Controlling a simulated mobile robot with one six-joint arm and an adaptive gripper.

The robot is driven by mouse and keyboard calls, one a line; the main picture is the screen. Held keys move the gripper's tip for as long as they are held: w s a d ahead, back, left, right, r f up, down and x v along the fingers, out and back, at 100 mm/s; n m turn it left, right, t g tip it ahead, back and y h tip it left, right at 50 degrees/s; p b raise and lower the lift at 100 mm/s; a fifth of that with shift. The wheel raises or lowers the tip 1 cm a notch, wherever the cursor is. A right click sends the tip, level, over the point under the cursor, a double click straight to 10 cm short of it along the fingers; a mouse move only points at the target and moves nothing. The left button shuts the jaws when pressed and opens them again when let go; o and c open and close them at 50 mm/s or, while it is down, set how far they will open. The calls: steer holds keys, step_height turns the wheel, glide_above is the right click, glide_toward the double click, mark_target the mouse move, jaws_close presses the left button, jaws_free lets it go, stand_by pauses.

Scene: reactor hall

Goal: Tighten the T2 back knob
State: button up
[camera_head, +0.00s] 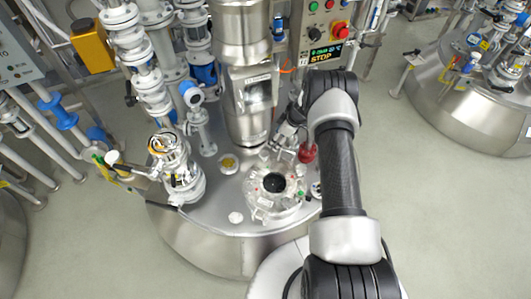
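The manhole cover (274,186) sits on top of the steel reactor, with a dark round glass in its middle. Several small clamps or knobs ring its rim, some with red or green spots. Which of them is the T2 back knob cannot be read at this size. My arm comes up from the bottom right and bends over at the top. My gripper (284,142) is at the back side of the cover, low beside the steel column. Its fingers are small and partly hidden, so I cannot tell whether they are open or touch a knob.
A red ball (307,153) shows just right of my gripper. A steel column (246,100) rises behind the cover. A control panel (323,35) with a "STOP" display is at the back. Glass pipework (178,165) stands at left. Another reactor (470,95) is far right; floor between is clear.

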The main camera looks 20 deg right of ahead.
mark_target(264, 153)
steer(key=b+x, duration=0.5)
steer(key=x, duration=1)
steer(key=shift+b, duration=0.4)
steer(key=shift+c, duration=0.2)
steer(key=shift+d, duration=0.1)
steer(key=c, duration=1)
